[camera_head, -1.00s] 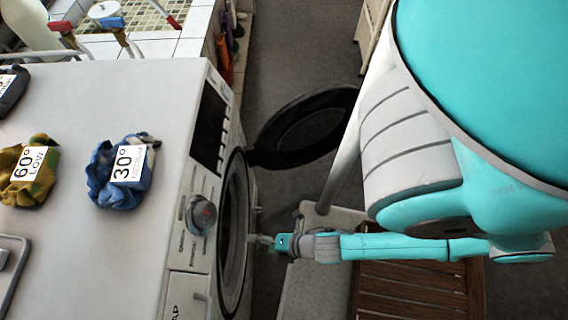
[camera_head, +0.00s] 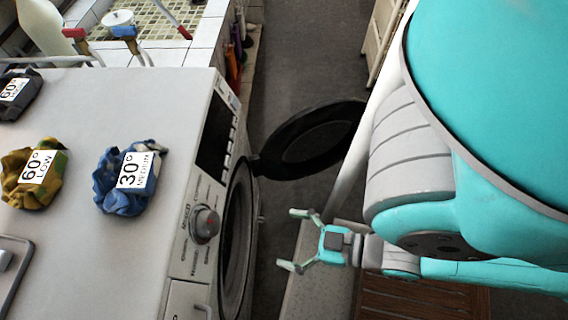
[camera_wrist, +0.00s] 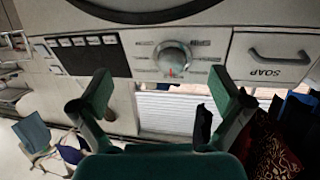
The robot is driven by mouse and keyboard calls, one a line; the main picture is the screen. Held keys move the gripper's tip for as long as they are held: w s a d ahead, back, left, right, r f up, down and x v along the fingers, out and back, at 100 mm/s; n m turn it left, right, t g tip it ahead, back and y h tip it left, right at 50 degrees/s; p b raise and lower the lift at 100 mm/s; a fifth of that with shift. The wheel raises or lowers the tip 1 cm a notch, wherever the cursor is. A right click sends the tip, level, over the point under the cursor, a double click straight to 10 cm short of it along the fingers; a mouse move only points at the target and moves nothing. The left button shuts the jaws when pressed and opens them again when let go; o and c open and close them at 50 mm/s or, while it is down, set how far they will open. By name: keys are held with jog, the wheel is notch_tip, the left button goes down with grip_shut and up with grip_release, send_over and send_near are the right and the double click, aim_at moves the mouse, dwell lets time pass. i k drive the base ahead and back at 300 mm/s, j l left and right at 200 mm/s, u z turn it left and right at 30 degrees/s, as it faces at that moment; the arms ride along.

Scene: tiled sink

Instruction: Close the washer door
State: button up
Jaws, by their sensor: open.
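The washer (camera_head: 110,245) is a white machine on the left in the head view, with a dark display and a round knob (camera_head: 204,224) on its front. Its round dark door (camera_head: 315,138) stands wide open, swung out from the far side of the opening (camera_head: 238,240). My gripper (camera_head: 291,240) is open and empty, in front of the opening and apart from both door and washer. In the wrist view my gripper's spread fingers (camera_wrist: 165,97) show below the washer's control panel, with the knob (camera_wrist: 172,59) between and above them. The door is not clearly seen there.
On the washer top lie a blue cloth tagged 30° (camera_head: 125,180), a yellow-green cloth tagged 60° (camera_head: 33,175) and a dark tagged cloth (camera_head: 18,92). A tiled sink (camera_head: 150,25) is behind. A brown slatted wooden piece (camera_head: 420,302) is below my arm. Grey floor is clear beyond the door.

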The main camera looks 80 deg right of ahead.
aim_at(316, 138)
jog(key=k+l, duration=0.5)
jog(key=l, duration=0.25)
jog(key=k+l, duration=0.15)
jog(key=l, duration=0.25)
jog(key=k+l, duration=0.15)
jog(key=l, duration=0.3)
jog(key=k+l, duration=0.1)
jog(key=l, duration=0.3)
jog(key=k+l, duration=0.15)
jog(key=l, duration=0.25)
jog(key=i+l, duration=0.1)
jog(key=l, duration=0.3)
jog(key=i+l, duration=0.15)
jog(key=l, duration=0.25)
jog(key=i+l, duration=0.1)
jog(key=l, duration=0.3)
jog(key=i+l, duration=0.15)
jog(key=l, duration=0.25)
jog(key=i+l, duration=0.1)
jog(key=l, duration=0.3)
jog(key=i+l+z, duration=0.1)
jog(key=l, duration=0.3)
